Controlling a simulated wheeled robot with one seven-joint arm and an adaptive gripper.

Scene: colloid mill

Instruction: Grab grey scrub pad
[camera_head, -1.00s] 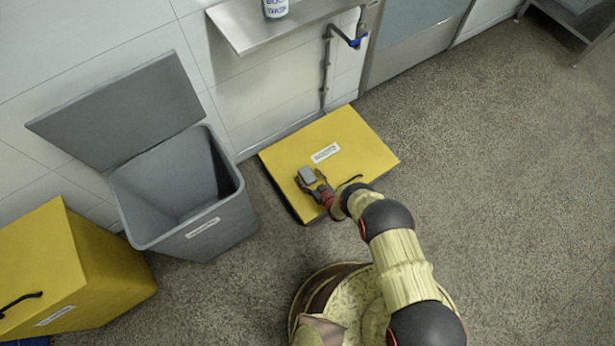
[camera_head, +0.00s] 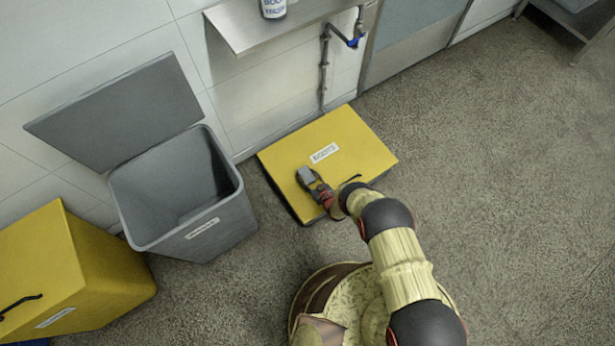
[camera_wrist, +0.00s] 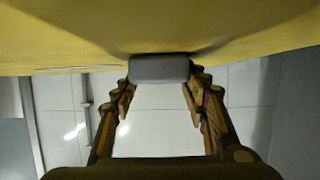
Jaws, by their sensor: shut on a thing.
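The grey scrub pad (camera_head: 306,174) is a small grey block at the left part of the yellow box top (camera_head: 350,140). In the wrist view the pad (camera_wrist: 160,68) lies across the fingertips, against the yellow surface. My gripper (camera_head: 309,180) is at the near side of the pad and is shut on it. In the wrist view the fingers of my gripper (camera_wrist: 160,84) stand at the pad's left and right ends. I cannot tell whether the pad is clear of the box top.
An open grey bin (camera_head: 190,225) with its lid raised stands left of the box. Another yellow box (camera_head: 60,270) is at the lower left. A metal shelf (camera_head: 265,25) with a white bottle (camera_head: 273,8) is on the wall above. The floor to the right is clear.

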